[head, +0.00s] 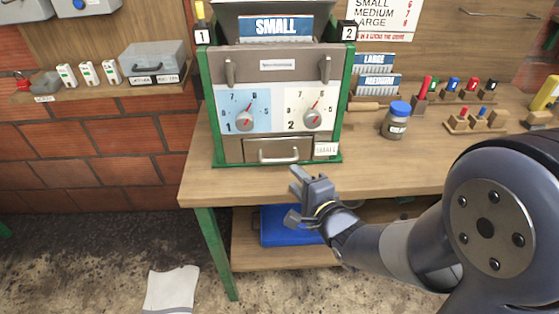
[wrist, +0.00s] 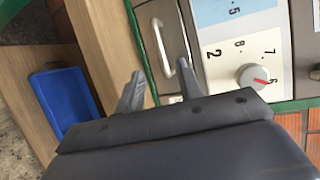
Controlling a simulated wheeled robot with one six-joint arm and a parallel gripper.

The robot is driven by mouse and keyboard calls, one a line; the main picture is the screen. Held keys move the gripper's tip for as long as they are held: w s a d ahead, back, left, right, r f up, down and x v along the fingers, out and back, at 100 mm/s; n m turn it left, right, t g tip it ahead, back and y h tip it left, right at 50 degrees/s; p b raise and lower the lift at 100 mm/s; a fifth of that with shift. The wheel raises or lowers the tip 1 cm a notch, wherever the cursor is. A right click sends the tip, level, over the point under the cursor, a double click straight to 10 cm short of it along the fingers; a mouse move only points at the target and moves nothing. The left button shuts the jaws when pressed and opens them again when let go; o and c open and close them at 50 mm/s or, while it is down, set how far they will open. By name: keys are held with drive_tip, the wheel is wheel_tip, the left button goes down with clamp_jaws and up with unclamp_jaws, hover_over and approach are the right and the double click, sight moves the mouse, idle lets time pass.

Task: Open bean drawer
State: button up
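The bean drawer (head: 278,150) is a grey front low on the machine, closed flush, with a pale bar handle (head: 278,156). In the wrist view the handle (wrist: 162,48) stands upright beyond my fingers, and the drawer front (wrist: 165,20) runs up out of the picture. My gripper (head: 297,192) is in front of the table edge, below and slightly right of the handle, apart from it. In the wrist view my gripper (wrist: 160,85) has its two fingers spread with nothing between them.
The machine (head: 275,100) stands on a wooden table (head: 385,175). A small label (head: 326,149) sits right of the drawer. Two dials (head: 245,120) are above it. A jar with a blue lid (head: 396,120) stands to the right. A blue bin (head: 285,226) is on the lower shelf.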

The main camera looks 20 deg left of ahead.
sight(280, 159)
drive_tip(key=x, duration=0.9)
drive_tip(key=shift+w+a+f+p, duration=0.15)
drive_tip(key=shift+w+a+p, duration=0.1)
drive_tip(key=shift+p, duration=0.1)
clamp_jaws()
